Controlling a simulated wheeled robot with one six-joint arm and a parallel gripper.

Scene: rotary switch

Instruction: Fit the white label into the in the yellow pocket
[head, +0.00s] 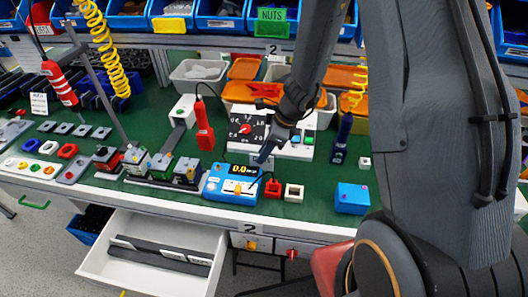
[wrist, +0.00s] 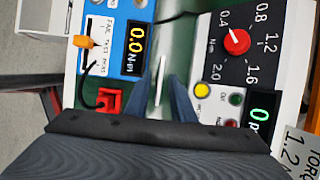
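My gripper (head: 262,157) is low over the bench, just behind the blue torque meter. In the wrist view my gripper (wrist: 160,75) has two dark blue fingers with a narrow gap between them. A thin white strip (wrist: 160,82) shows in that gap, perhaps the white label edge-on; I cannot tell whether the fingers touch it. A white printed card (head: 39,103) stands at the bench's left, and another card reading TORQUE 1.2 (wrist: 298,145) shows at the wrist view's lower right. A yellow pocket (head: 168,25) is on a blue bin at the back.
The blue torque meter (head: 230,184) and the black dial panel with a red knob (head: 245,129) flank my gripper closely. A drawer (head: 150,262) stands open below. Green mat is clear around the blue box (head: 352,198).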

